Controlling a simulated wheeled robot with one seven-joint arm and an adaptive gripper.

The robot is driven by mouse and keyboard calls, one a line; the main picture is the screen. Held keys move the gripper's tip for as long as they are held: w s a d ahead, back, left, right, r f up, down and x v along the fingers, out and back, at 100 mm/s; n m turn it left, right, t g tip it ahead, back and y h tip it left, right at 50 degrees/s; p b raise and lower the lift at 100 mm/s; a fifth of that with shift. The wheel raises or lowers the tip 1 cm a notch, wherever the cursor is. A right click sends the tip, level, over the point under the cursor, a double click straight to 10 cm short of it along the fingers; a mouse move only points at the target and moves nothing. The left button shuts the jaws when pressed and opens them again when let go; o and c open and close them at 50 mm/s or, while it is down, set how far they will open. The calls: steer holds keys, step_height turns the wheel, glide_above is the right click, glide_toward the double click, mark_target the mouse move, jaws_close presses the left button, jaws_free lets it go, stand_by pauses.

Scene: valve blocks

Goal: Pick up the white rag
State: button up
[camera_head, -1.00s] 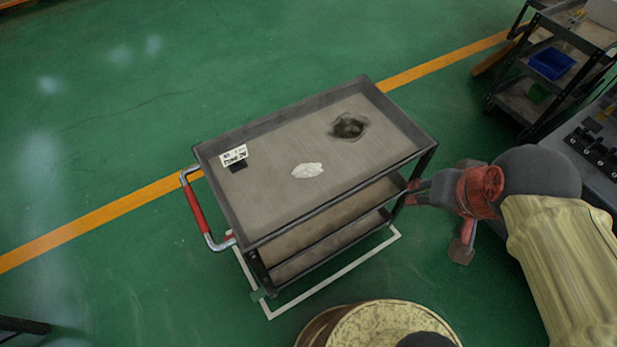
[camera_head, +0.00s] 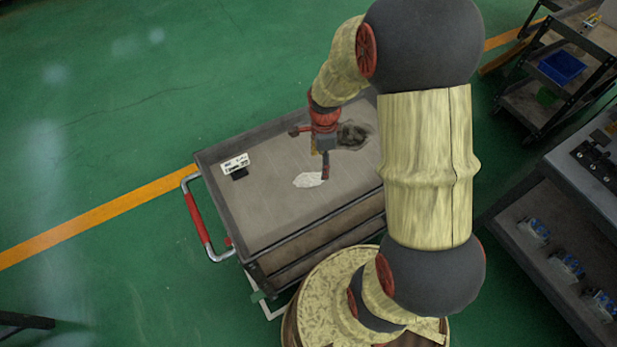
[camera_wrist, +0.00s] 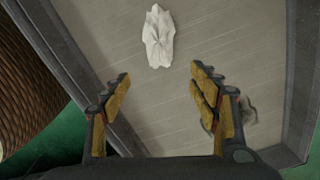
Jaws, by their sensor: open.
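The white rag (camera_head: 308,180) lies crumpled on the top tray of the grey cart (camera_head: 262,215). In the wrist view the white rag (camera_wrist: 158,38) is ahead of the fingers, near the top of the picture and roughly midway between them. My gripper (camera_head: 325,172) is over the tray, close to the right side of the rag in the head view. In the wrist view my gripper (camera_wrist: 160,90) has its yellow-padded fingers wide apart with nothing between them. I cannot tell its exact height above the tray.
A dark stain or rag (camera_head: 352,135) lies on the tray behind my gripper. A white label sign (camera_head: 235,164) stands at the tray's left. The tray has a raised rim. A red-handled bar (camera_head: 197,217) is on the left end. Shelves with a blue bin (camera_head: 561,67) stand at right.

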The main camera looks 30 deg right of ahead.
mark_target(319, 175)
steer(key=f+b, duration=0.1)
steer(key=f, duration=0.1)
steer(key=f+b, duration=0.1)
steer(key=f, duration=0.2)
steer(key=f+b, duration=0.1)
steer(key=f, duration=0.1)
steer(key=shift+a+f, duration=0.15)
steer(key=shift+a, duration=0.1)
steer(key=shift+c, duration=0.4)
steer(key=c, duration=1.1)
